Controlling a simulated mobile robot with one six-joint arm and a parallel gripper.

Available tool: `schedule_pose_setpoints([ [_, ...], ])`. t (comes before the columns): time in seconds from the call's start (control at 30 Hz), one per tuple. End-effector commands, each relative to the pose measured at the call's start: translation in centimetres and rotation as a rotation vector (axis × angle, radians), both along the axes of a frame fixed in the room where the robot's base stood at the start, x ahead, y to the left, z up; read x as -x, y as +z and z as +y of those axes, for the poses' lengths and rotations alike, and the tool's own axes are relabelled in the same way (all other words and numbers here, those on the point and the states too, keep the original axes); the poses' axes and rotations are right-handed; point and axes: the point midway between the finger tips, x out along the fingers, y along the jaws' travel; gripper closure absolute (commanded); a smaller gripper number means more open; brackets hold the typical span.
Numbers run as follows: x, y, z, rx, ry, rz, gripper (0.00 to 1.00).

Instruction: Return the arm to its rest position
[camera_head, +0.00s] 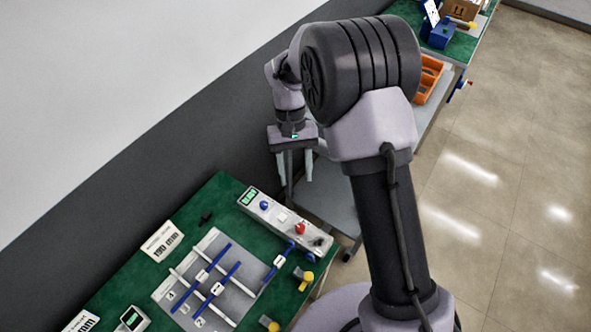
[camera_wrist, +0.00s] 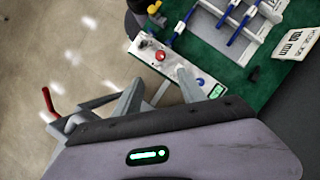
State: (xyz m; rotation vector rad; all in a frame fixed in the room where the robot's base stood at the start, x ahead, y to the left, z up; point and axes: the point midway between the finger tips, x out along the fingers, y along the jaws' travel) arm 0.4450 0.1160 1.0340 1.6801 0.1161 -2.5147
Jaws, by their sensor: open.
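My arm rises from the bottom right of the head view and bends over at a large dark joint. My gripper (camera_head: 299,185) hangs pointing down beyond the green bench (camera_head: 216,190), near its far end. Its two grey fingers are apart with nothing between them. In the wrist view my gripper (camera_wrist: 160,82) also shows spread, empty fingers, with the control box behind them. The control box (camera_head: 270,213) has a red button, a blue button and a green display, and it lies on the bench below and in front of the gripper.
A grey plate with white and blue pipes (camera_head: 208,280) and yellow-handled parts (camera_head: 306,281) lie on the bench. A grey cart (camera_head: 330,205) stands beyond it. An orange crate (camera_head: 429,78) and another green bench (camera_head: 458,45) are farther back. The dark wall is at left; open floor (camera_head: 500,150) is at right.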

Motion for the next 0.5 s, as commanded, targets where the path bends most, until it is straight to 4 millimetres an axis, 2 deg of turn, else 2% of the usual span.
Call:
schedule_pose_setpoints([
  [0.23, 0.0, 0.0, 0.0, 0.0, 0.0, -0.001, 0.52],
  [0.3, 0.1, 0.6, -0.2, -0.007, -0.011, -0.02, 0.52],
  [0.37, 0.3, 2.4, -0.7, -0.021, -0.04, -0.069, 0.52],
  [0.43, 1.4, 5.6, -1.8, -0.05, -0.099, -0.165, 0.52],
  [0.5, 3.7, 8.8, -3.2, -0.086, -0.175, -0.282, 0.52],
])
